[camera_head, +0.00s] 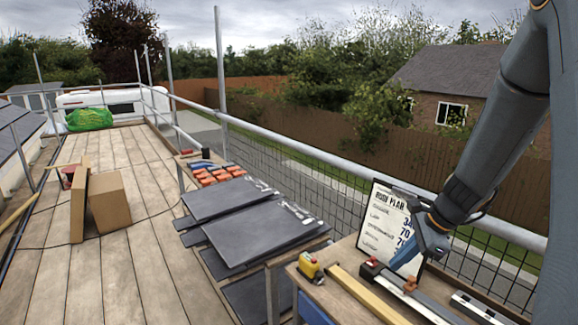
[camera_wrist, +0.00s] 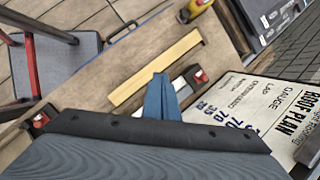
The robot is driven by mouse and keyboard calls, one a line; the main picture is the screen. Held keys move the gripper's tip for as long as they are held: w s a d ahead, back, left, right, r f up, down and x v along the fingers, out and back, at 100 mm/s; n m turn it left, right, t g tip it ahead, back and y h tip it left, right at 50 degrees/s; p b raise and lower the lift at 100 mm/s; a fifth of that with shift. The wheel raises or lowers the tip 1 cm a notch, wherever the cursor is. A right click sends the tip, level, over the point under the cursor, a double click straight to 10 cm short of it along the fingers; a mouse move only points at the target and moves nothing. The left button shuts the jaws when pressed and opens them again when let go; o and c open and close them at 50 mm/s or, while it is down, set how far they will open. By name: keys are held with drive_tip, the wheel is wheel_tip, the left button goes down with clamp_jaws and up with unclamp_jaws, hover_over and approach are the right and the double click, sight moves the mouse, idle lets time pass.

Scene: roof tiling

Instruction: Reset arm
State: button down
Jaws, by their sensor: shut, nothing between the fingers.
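My arm comes down from the upper right in the head view. My gripper (camera_head: 405,258) is shut and empty, its blue fingers pointing down over the workbench, in front of the roof plan board (camera_head: 388,222). In the wrist view the gripper (camera_wrist: 160,92) shows as closed blue fingers over the bench. They overlap a long tool with red and black ends (camera_head: 372,268) in the picture. I cannot tell the gap between fingertips and tool. The roof plan board also shows in the wrist view (camera_wrist: 235,105).
The bench (camera_head: 330,291) holds a yellow-and-red tool (camera_head: 310,267), a yellow wooden strip (camera_head: 362,295) and a level-like bar (camera_head: 478,308). Slates (camera_head: 265,233) are stacked to the left. Cardboard boxes (camera_head: 110,203) stand on the plank deck. A metal rail (camera_head: 330,166) runs behind the bench.

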drive_tip(key=s+a+r+n+h, duration=0.1)
drive_tip(key=s+a+n+h, duration=0.1)
drive_tip(key=s+a+n, duration=0.3)
drive_tip(key=s+a+r+n+g+h+b, duration=0.1)
drive_tip(key=s+a+n, duration=0.4)
drive_tip(key=s+n, duration=0.6)
drive_tip(key=n+h, duration=0.1)
drive_tip(key=n, duration=0.2)
drive_tip(key=shift+a+n, duration=0.2)
drive_tip(key=shift+n, duration=0.2)
